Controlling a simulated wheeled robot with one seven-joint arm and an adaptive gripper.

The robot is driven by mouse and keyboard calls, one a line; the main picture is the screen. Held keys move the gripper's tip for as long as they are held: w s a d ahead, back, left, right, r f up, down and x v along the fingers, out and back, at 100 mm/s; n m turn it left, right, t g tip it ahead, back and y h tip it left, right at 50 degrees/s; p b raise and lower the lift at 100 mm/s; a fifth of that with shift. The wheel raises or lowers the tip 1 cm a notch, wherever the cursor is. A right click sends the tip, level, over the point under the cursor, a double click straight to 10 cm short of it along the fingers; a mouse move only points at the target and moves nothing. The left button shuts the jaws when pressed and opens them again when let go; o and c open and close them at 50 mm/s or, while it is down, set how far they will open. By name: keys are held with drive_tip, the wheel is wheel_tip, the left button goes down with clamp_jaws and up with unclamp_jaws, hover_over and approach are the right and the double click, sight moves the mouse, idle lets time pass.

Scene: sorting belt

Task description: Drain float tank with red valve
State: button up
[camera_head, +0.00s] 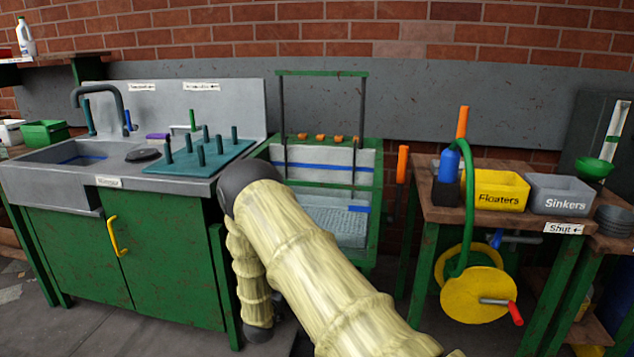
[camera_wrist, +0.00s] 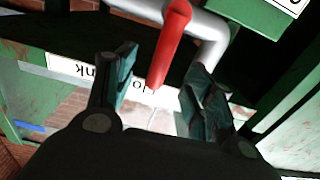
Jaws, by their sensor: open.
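The red valve handle (camera_wrist: 173,42) is at the upper middle of the wrist view, on a grey pipe (camera_wrist: 212,35). My gripper (camera_wrist: 163,66) is open, with one dark finger on each side of the handle's lower end. I cannot tell whether either finger touches it. A white label (camera_wrist: 62,68) with upside-down, partly covered lettering is behind the fingers. In the head view, the green-framed tank (camera_head: 377,195) with a blue line stands behind my arm. My gripper and the valve are hidden there.
A sink unit (camera_head: 160,260) with a teal peg rack (camera_head: 215,165) stands left. A bench (camera_head: 500,220) at right holds a yellow Floaters bin (camera_head: 497,198) and a grey Sinkers bin (camera_head: 562,208). A yellow hose reel (camera_head: 470,298) hangs below it.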

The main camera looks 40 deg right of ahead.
drive_tip(key=shift+p+v, duration=0.75)
drive_tip(key=shift+v, duration=2.25)
drive_tip(key=shift+f, duration=0.1)
drive_tip(key=s+a+f+n+y, duration=0.3)
drive_tip(key=s+a+f+y, duration=0.2)
drive_tip(key=s+f, duration=0.35)
drive_tip(key=s+a+f+n+g+y, duration=0.2)
drive_tip(key=s+a+f+g, duration=0.15)
drive_tip(key=s, duration=0.55)
drive_tip(key=s+a+f+n+g+y, duration=0.1)
drive_tip(key=s+a+f+g+y, duration=0.2)
drive_tip(key=s, duration=0.6)
drive_tip(key=s+a+f+n+g+y, duration=0.2)
drive_tip(key=s+a+f, duration=0.3)
drive_tip(key=s, duration=0.5)
drive_tip(key=s+a+r+n+g+y, duration=0.1)
drive_tip(key=s+a+g, duration=0.1)
drive_tip(key=s, duration=0.5)
drive_tip(key=s+a+r+g+y, duration=0.1)
drive_tip(key=s+a, duration=0.1)
drive_tip(key=s, duration=0.4)
wheel_tip(320, 180, up, 19)
drive_tip(key=p, duration=1.8)
drive_tip(key=shift+p, duration=0.3)
drive_tip(key=shift+w+a+f, duration=0.1)
drive_tip(key=shift+w+f, duration=0.05)
